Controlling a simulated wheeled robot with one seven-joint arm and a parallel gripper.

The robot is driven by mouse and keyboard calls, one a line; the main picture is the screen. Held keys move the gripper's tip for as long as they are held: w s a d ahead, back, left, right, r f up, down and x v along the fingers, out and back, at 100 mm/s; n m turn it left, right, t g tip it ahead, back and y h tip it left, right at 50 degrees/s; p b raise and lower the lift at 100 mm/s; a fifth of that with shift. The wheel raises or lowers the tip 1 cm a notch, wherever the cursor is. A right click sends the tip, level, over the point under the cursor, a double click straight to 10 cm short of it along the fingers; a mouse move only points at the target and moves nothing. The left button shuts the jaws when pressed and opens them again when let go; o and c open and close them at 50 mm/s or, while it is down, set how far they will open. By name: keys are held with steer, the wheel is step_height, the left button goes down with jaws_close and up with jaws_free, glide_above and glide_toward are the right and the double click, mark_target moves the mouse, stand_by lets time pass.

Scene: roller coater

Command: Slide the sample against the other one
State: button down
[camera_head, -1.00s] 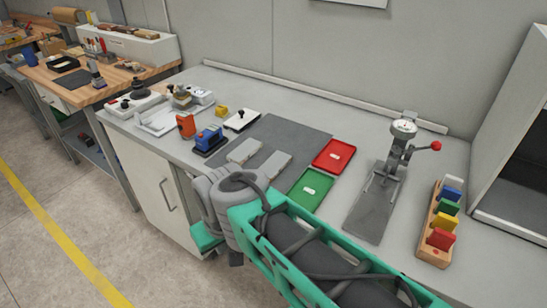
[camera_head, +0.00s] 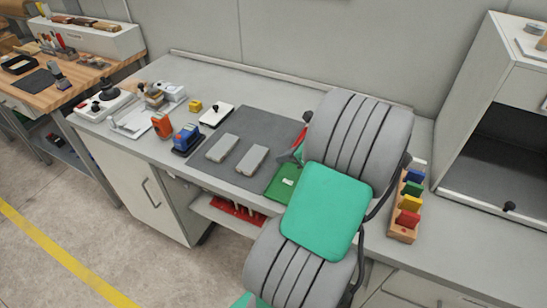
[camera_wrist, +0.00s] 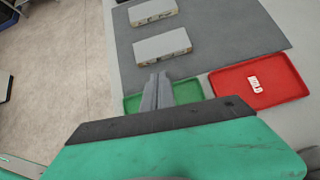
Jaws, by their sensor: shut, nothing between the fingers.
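Two flat grey samples lie on the dark grey mat (camera_head: 268,122), side by side with a gap between them. The left sample (camera_head: 222,148) is at the far top of the wrist view (camera_wrist: 153,12). The right sample (camera_head: 252,160) is nearer my gripper and shows in the wrist view (camera_wrist: 162,45). My gripper (camera_wrist: 157,78) is shut and empty. Its fingertips appear just short of the right sample's near side; whether they touch it I cannot tell.
A green tray (camera_wrist: 135,104) lies under the fingers and a red tray (camera_wrist: 262,103) marked HOLD is beside it. A wooden rack (camera_head: 401,234) with coloured pieces is at right.

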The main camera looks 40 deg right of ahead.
mark_target(259, 166)
steer(key=x, duration=0.9)
steer(key=shift+w+f+p, duration=0.1)
steer(key=shift+p, duration=0.3)
